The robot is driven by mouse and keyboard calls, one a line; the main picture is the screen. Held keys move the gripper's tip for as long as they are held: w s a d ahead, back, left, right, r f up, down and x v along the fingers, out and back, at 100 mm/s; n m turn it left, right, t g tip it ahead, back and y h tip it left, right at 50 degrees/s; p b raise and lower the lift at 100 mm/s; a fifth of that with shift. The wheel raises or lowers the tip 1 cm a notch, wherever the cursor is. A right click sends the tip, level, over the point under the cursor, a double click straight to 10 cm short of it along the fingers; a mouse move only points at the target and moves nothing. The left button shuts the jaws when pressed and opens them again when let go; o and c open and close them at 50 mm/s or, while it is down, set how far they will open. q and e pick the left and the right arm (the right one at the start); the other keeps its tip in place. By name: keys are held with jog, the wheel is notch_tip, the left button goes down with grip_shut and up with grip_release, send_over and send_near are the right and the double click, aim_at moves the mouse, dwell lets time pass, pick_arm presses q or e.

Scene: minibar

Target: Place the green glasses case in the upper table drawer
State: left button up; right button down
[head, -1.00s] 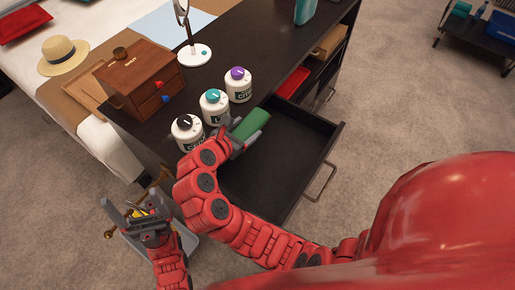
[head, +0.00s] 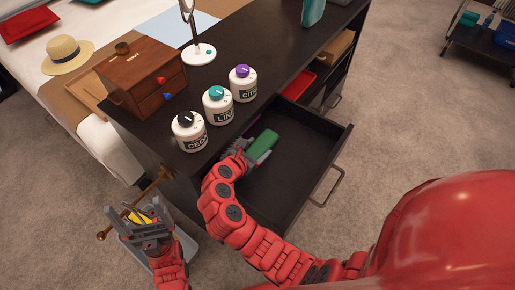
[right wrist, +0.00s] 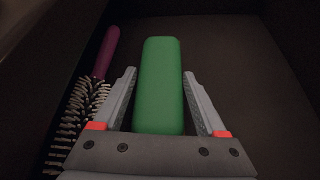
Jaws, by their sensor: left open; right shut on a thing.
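The green glasses case (head: 262,147) is inside the open upper drawer (head: 290,185), toward its left side. My right gripper (head: 243,152) reaches down into this drawer and is shut on the case. In the right wrist view the green case (right wrist: 161,85) lies lengthwise between the two fingers of my right gripper (right wrist: 160,78). Whether the case touches the drawer floor is hard to tell. My left gripper (head: 138,214) is open and empty, outside the drawer at the lower left.
A hairbrush with a purple handle (right wrist: 107,52) lies left of the case. Three labelled jars (head: 216,106) and a wooden box (head: 141,77) stand on the dark tabletop. A grey bin (head: 185,250) is near my left gripper. The drawer's right part is clear.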

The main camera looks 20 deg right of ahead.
jog(key=shift+c, duration=1)
grip_release()
jog(key=shift+a+r, duration=0.1)
jog(key=p+v, duration=1)
jog(key=v, duration=0.1)
jog(key=shift+r, duration=0.2)
jog(key=shift+s+a, duration=0.25)
